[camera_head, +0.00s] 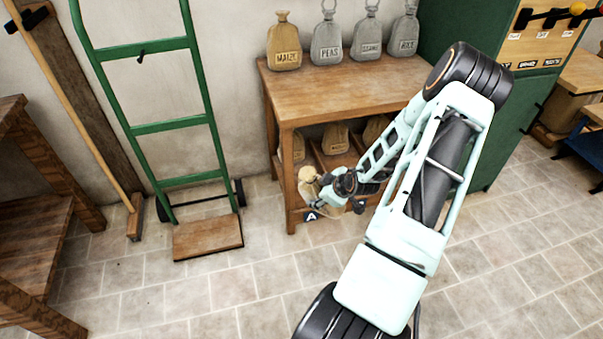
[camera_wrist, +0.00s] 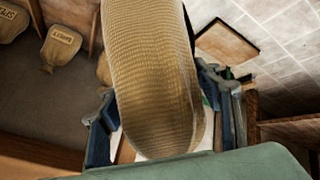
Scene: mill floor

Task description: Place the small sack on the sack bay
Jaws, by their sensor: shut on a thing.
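My gripper (camera_head: 325,190) is shut on a small tan sack (camera_head: 308,180) in front of the wooden bench, beside its left front leg. In the wrist view the woven sack (camera_wrist: 158,80) fills the space between the blue-grey fingers and hides part of what lies behind it. The bench (camera_head: 345,92) has a lower shelf with compartments where other sacks (camera_head: 336,138) stand; my arm hides its right part. A dark label marked A (camera_head: 311,216) shows low at the bench front, just below the gripper. I cannot tell which part is named the sack bay.
Labelled sacks, among them MAIZE (camera_head: 285,45) and PEAS (camera_head: 327,40), stand on the bench top. A green hand truck (camera_head: 172,128) leans at the wall to the left. A green cabinet (camera_head: 520,110) stands at the right. The tiled floor in front is clear.

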